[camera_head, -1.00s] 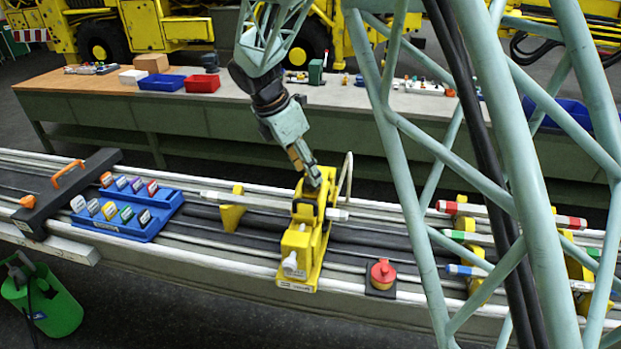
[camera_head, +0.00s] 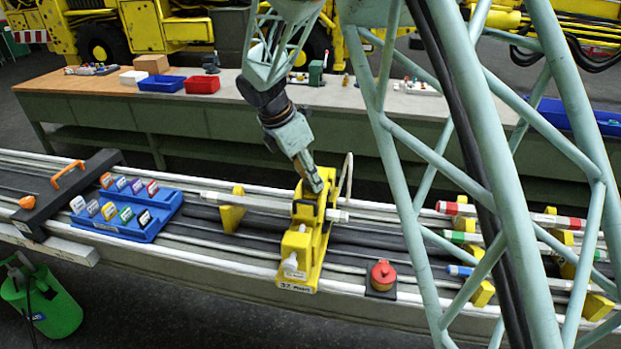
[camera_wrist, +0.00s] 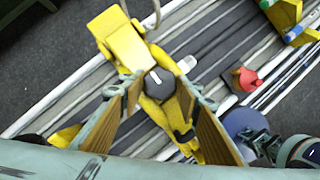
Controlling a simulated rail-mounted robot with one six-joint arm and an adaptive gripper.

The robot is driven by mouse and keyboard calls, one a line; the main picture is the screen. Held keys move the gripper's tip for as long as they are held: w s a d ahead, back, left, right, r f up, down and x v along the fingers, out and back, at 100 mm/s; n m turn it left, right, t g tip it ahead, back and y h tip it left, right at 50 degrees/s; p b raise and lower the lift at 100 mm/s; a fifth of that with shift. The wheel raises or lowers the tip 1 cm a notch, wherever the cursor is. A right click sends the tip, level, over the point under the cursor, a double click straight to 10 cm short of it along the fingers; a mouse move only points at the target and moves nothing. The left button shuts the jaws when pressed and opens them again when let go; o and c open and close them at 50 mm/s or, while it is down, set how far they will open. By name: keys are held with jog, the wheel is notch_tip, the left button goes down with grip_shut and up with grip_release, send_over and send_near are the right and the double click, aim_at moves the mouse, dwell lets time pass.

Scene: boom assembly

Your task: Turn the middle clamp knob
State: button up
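The yellow clamp (camera_head: 298,262) stands across the rails in the middle of the bench; it also fills the centre of the wrist view (camera_wrist: 126,47). Its dark round knob (camera_wrist: 158,84) with a white mark shows between my fingertips in the wrist view. My gripper (camera_wrist: 157,86) is open, one finger on each side of the knob, with a small gap visible on both sides. In the head view my gripper (camera_head: 314,187) points down at the clamp's upper part and hides the knob. Whether the fingertips reach the knob's height is unclear.
A white tube (camera_head: 245,202) runs through the clamp. A red knob-like part (camera_head: 383,272) sits to its right, and a blue tray of coloured tags (camera_head: 140,230) to its left. My lattice boom covers much of the right side. A second bench (camera_head: 225,118) stands behind.

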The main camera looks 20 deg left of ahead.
jog(key=shift+m+p, duration=0.35)
jog(key=shift+m, duration=0.05)
jog(key=shift+c, duration=0.4)
